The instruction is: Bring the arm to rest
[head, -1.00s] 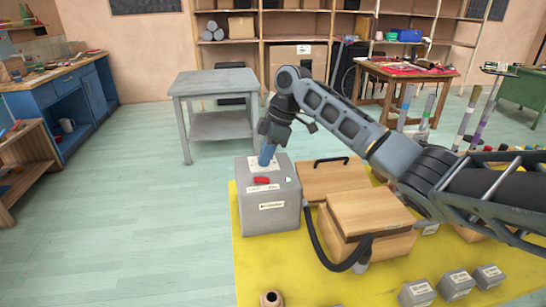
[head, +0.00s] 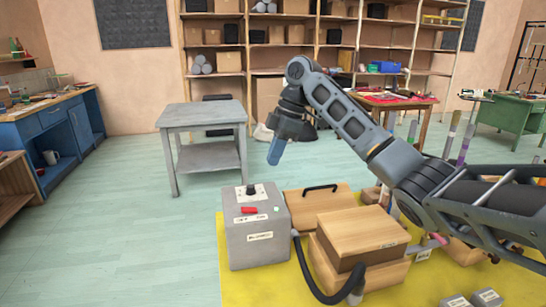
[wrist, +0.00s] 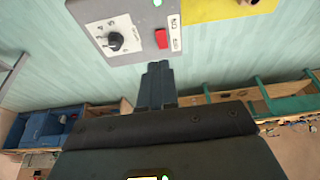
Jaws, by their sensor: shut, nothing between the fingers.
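My gripper (head: 274,152) is shut and empty, its blue fingers pointing down in the air above the grey box. In the wrist view the shut fingers (wrist: 156,84) show beside the box, apart from it. The grey control box (head: 259,251) stands on the yellow mat, with labels, a black knob (head: 251,190) and a red switch (head: 249,210) on its top. The wrist view also shows the knob (wrist: 116,40) and the red switch (wrist: 161,39). My arm reaches in from the right, over the wooden boxes.
A wooden box (head: 361,228) and a black hose (head: 304,269) are right of the grey box on the yellow mat (head: 236,291). A grey table (head: 201,114) stands behind. A blue workbench (head: 52,133) is at the left. The floor between is clear.

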